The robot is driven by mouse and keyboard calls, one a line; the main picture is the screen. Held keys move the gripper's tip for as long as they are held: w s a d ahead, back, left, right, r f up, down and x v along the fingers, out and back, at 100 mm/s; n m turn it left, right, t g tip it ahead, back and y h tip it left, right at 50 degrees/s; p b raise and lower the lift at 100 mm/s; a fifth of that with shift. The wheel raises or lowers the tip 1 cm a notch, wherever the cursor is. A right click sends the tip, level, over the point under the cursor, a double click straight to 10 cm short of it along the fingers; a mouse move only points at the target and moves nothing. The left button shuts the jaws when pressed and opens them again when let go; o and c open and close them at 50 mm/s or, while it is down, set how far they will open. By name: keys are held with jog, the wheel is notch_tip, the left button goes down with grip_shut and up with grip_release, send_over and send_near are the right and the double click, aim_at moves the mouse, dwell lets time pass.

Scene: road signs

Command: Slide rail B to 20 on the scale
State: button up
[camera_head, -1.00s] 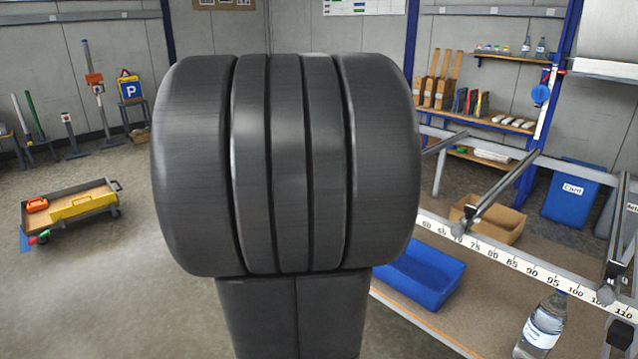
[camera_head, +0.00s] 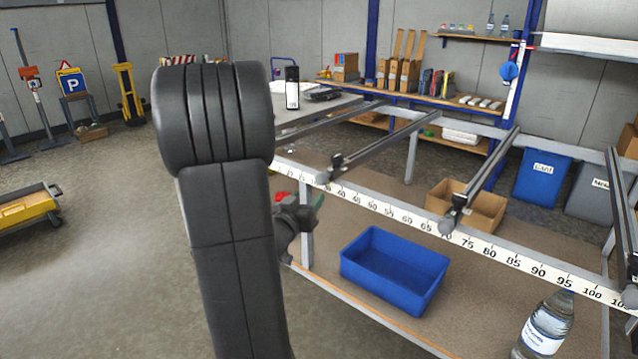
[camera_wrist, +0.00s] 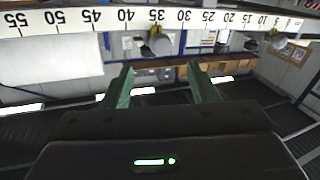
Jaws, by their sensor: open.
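The measuring scale is a white strip along the rack's front edge (camera_head: 415,218). No rail letter is readable, so I cannot tell which is B. In the wrist view the scale (camera_wrist: 75,22) appears upside down, with a grey rail-end knob (camera_wrist: 160,42) between 30 and 35. My gripper (camera_wrist: 160,70) is open and empty, its green fingers pointing toward the knob, which appears between them, apart.
A blue bin (camera_head: 395,270) and a water bottle (camera_head: 545,325) stand on the rack's lower shelf, with a cardboard box (camera_head: 466,205) behind. A yellow cart (camera_head: 25,208) is at left. The floor left of my arm is open.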

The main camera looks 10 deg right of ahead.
aim_at(320, 182)
jog(key=x, duration=0.9)
jog(key=shift+w+d, duration=0.2)
jog(key=shift+w, duration=0.15)
jog(key=shift+c, duration=0.2)
grip_shut()
jog(key=w+a+p, duration=0.2)
jog(key=w+a, duration=0.1)
jog(key=w, duration=0.1)
jog(key=w+a+p, duration=0.2)
jog(key=w+a, duration=0.1)
jog(key=w, duration=0.1)
jog(key=w+a+p, duration=0.2)
jog(key=w+a, duration=0.1)
jog(key=w, duration=0.1)
jog(key=shift+a, duration=0.1)
jog(key=shift+o, duration=0.2)
grip_release()
jog(key=shift+s, duration=0.1)
